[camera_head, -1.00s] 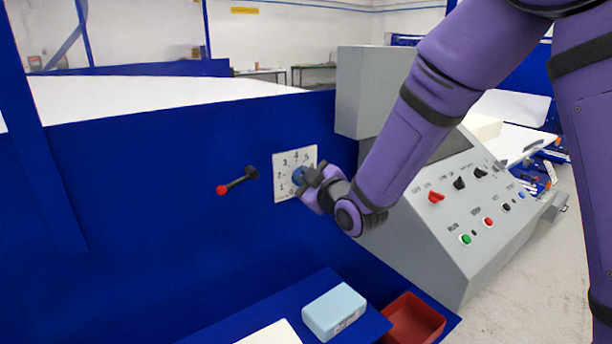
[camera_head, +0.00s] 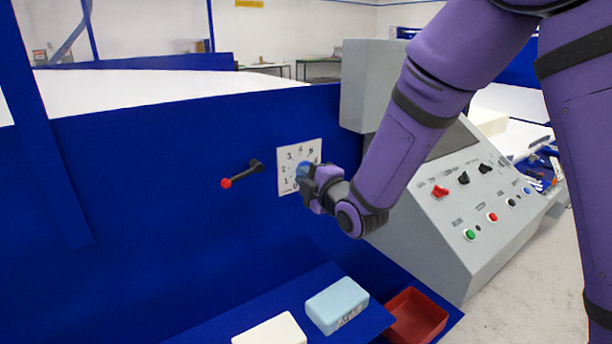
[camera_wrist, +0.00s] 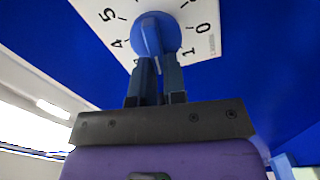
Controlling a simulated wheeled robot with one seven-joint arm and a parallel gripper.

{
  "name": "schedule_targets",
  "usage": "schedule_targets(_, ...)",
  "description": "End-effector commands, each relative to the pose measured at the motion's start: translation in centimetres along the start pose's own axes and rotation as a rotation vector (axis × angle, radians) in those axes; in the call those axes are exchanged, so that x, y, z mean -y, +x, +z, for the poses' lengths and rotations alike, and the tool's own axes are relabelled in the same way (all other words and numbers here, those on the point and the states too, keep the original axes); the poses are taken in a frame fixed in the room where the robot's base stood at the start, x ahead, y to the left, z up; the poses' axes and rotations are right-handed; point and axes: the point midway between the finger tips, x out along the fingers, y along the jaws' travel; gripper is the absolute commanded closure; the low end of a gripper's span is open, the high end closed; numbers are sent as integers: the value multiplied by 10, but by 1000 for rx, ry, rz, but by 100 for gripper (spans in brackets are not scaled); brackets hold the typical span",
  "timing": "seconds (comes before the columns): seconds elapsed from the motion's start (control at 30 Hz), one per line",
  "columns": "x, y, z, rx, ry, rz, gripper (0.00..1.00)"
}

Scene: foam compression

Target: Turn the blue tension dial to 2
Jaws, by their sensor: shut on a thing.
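The blue tension dial (camera_head: 303,169) sits on a white square scale plate (camera_head: 287,170) with numbers around it, on the blue machine wall. In the wrist view the round blue dial (camera_wrist: 168,34) has a raised ridge across its middle. My gripper (camera_head: 310,181) is at the dial, and its two dark fingers (camera_wrist: 158,66) are closed around the ridge. On the plate in the wrist view (camera_wrist: 205,47), 5, 4, 1 and 0 show; the fingers hide the marks between 4 and 1. I cannot tell exactly which number the dial points to.
A black lever with a red knob (camera_head: 227,183) sticks out left of the plate. A grey control console (camera_head: 440,240) with buttons stands right. Below are a light blue block (camera_head: 337,304), a white block (camera_head: 270,330) and a red bin (camera_head: 416,316).

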Motion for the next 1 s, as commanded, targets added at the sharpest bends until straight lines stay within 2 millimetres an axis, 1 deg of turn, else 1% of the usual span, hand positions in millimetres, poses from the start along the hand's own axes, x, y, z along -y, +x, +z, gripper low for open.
schedule_targets(0.53, 2, -1, 0, 0, -23, -5, 100)
schedule_targets(0.57, 2, -1, 0, 0, -23, -5, 84)
schedule_targets(0.6, 2, -1, 0, 0, -23, -5, 75)
schedule_targets(0.67, 2, -1, 0, 0, -23, -4, 63)
schedule_targets(1.0, 1, 0, 0, 0, -23, -1, 63)
